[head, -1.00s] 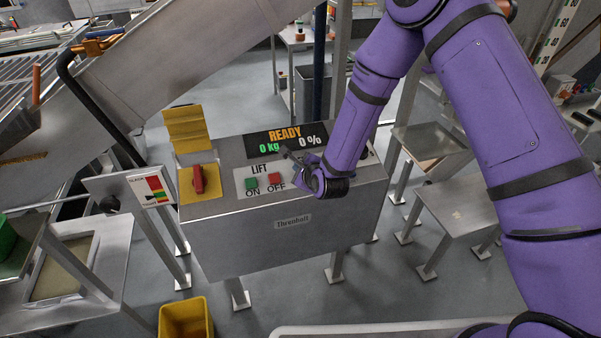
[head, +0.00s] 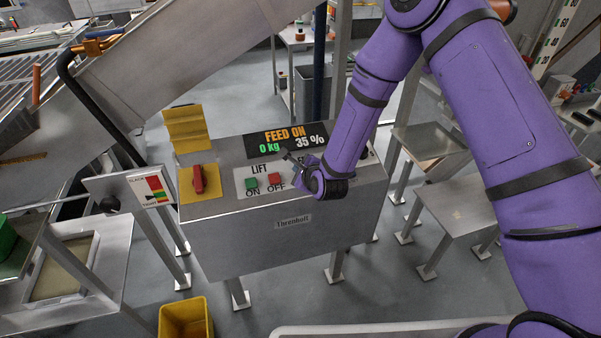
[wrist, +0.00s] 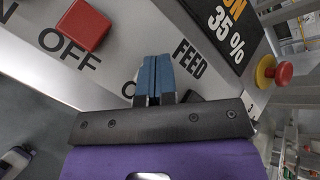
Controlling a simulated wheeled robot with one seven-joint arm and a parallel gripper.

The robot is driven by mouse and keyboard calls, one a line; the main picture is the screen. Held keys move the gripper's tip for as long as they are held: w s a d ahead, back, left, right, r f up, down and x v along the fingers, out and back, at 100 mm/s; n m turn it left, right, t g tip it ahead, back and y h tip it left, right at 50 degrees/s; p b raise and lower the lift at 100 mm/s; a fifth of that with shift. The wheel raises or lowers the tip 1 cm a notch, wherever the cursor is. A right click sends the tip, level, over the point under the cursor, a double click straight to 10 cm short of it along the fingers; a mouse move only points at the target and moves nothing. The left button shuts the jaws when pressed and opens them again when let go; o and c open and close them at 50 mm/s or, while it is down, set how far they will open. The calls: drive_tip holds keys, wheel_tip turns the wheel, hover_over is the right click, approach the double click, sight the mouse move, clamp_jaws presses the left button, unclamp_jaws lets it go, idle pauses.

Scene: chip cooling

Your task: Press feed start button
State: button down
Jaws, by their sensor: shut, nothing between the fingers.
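The steel control box (head: 285,240) has a display (head: 286,139) that reads FEED ON, 0 kg, 35 %. The display also shows in part in the wrist view (wrist: 222,30). My gripper (wrist: 152,62) is shut and empty, its blue fingertips together at the panel beside the FEED label (wrist: 187,58). The feed start button is not visible; my fingers and wrist cover that area in both views. I cannot tell from the frames whether the fingertips touch the panel. In the head view my gripper (head: 290,158) sits right of the red OFF button.
The green lift ON button (head: 251,183) and red OFF button (head: 274,179) are left of my gripper. A red rotary switch (head: 198,179) is at the box's left. A red mushroom button on yellow (wrist: 278,72) is right of the label. A yellow bin (head: 185,318) stands in front.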

drive_tip(key=shift+s+d+r, duration=0.1)
drive_tip(key=shift+s+r, duration=0.15)
drive_tip(key=shift+r, duration=0.65)
drive_tip(key=shift+s+d+r, duration=0.1)
drive_tip(key=shift+s+r, duration=0.15)
drive_tip(key=shift+r, duration=0.55)
drive_tip(key=shift+s+d+r, duration=0.1)
drive_tip(key=shift+s+r, duration=0.1)
drive_tip(key=shift+r, duration=0.6)
drive_tip(key=shift+s+r, duration=0.25)
drive_tip(key=shift+r, duration=0.55)
